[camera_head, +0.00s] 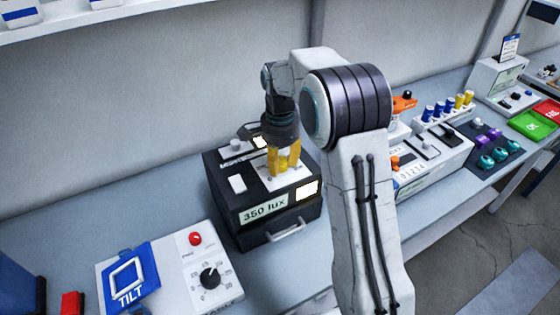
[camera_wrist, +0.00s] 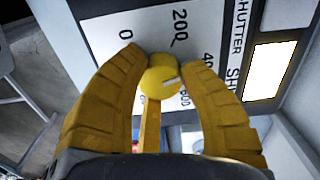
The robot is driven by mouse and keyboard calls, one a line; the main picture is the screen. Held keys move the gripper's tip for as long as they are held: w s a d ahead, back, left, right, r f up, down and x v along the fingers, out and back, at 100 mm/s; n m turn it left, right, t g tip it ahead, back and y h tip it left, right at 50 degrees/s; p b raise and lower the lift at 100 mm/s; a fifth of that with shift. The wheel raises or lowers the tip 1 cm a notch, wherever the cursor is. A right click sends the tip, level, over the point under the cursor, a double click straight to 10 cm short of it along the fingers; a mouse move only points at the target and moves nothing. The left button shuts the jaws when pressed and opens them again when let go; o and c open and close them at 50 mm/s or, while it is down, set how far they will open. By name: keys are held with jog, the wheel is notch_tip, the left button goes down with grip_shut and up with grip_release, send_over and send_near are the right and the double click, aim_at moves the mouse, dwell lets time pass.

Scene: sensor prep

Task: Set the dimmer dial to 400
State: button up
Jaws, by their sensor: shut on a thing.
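A short pale mark on the knob points right, roughly between 400 and 600, though the angle makes this hard to read. My gripper (camera_head: 284,160) points down on the black box (camera_head: 226,205), its yellow fingers shut around the knob. In the wrist view my gripper (camera_wrist: 170,88) has a finger on each side of the knob. A panel (camera_head: 265,208) on the box front reads 350 lux. The fingers mostly hide the knob in the head view.
A lit square (camera_head: 307,190) and a white switch (camera_head: 237,184) flank the dial on the box. A drawer handle (camera_head: 287,230) projects from its front. A white device with a black dial (camera_head: 210,278) and a blue TILT piece (camera_head: 130,277) stands at front left.

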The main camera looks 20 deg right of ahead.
aim_at(280, 161)
jog(key=shift+s+f+m, duration=0.15)
jog(key=shift+f+m, duration=0.05)
jog(key=shift+m, duration=1)
jog(key=o, duration=1.2)
jog(key=shift+r, duration=0.1)
notch_tip(280, 161, up, 12)
